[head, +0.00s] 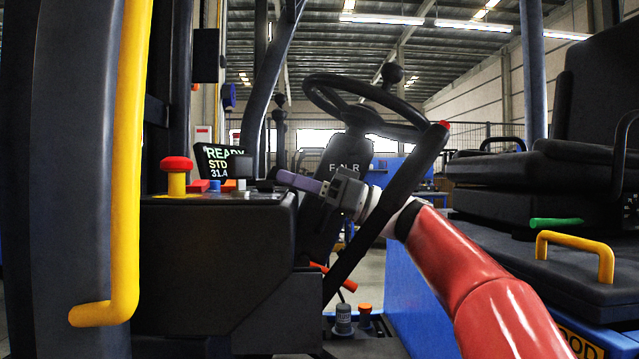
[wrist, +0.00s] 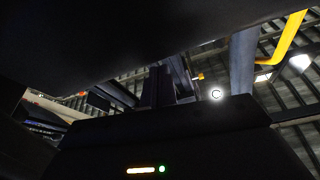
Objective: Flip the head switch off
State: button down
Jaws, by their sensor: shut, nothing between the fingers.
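My gripper (head: 281,175) is at the centre of the head view, its purple fingers shut and empty. The fingers point left, at the right end of the top of a black console (head: 215,255). A row of small coloured switches stands on that console, with a red one (head: 197,186), a blue one (head: 214,186) and an orange one (head: 229,185) showing. I cannot tell which is the head switch or how it is set. Whether my fingertips touch anything is unclear.
A red mushroom button (head: 176,164) and a lit display (head: 218,160) stand on the console. A steering wheel (head: 350,110) is above my gripper. A yellow grab bar (head: 125,160) is at left, a black seat (head: 545,170) at right. The wrist view shows a green light (wrist: 162,169).

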jog(key=shift+x, duration=1.05)
jog(key=f+n+g+b, duration=0.1)
jog(key=f+b, duration=0.1)
jog(key=b, duration=0.1)
jog(key=shift+n, duration=0.4)
jog(key=shift+r+p, duration=0.45)
jog(key=shift+r, duration=0.1)
jog(key=shift+f, duration=0.1)
jog(key=shift+d, duration=0.1)
